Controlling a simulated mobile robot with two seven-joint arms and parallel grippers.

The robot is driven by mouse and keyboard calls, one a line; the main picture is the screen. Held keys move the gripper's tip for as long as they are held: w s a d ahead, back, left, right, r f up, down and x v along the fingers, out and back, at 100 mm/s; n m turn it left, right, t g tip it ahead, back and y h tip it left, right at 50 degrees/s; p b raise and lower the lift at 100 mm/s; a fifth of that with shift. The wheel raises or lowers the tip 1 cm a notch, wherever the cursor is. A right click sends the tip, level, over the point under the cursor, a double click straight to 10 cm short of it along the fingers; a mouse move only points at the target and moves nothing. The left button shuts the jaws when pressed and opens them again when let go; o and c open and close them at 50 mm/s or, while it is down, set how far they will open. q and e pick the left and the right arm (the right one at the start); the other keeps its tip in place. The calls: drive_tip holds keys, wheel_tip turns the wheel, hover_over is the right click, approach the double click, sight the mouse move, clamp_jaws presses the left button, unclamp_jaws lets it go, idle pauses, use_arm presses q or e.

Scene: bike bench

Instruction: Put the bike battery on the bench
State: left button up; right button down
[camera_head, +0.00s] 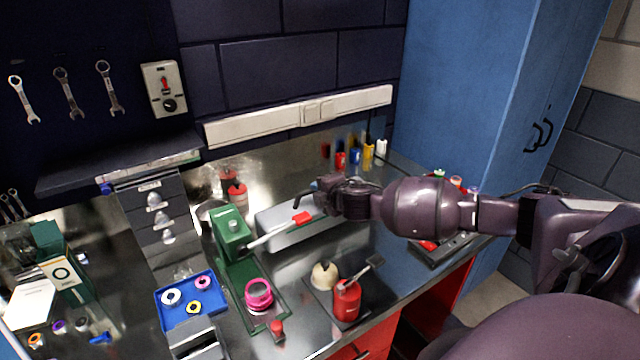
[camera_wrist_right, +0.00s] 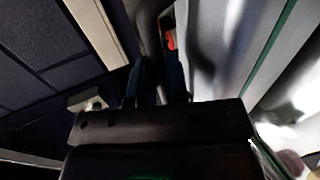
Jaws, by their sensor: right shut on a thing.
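The bike battery (camera_head: 325,235) is a long light-grey box over the steel bench (camera_head: 392,262), at its middle. It also shows as a pale grey surface in the right wrist view (camera_wrist_right: 215,45). My right gripper (camera_head: 322,192) is at the battery's upper right end and shut on it; the wrist view shows the two dark fingers (camera_wrist_right: 155,85) close beside its pale side. The grip is partly hidden by the hand. The battery looks low over the bench top, but I cannot tell whether its whole underside touches. My left gripper is not in view.
A green tool with a red-tipped lever (camera_head: 232,235) stands left of the battery, its lever reaching across the battery. In front are a pink ring (camera_head: 258,294) and a red can (camera_head: 347,300). A blue tray (camera_head: 186,326) is left; small coloured bottles (camera_head: 355,156) stand behind.

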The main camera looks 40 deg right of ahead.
drive_tip(key=shift+w+f, duration=0.15)
drive_tip(key=shift+f, duration=0.9)
drive_tip(key=c, duration=1.5)
unclamp_jaws()
drive_tip(key=shift+f, duration=0.35)
drive_tip(key=o, duration=0.4)
drive_tip(key=shift+s+r, duration=0.1)
drive_tip(key=shift+s, duration=0.15)
drive_tip(key=v, duration=1.2)
drive_tip(key=shift+a+b, duration=0.1)
drive_tip(key=shift+b, duration=0.3)
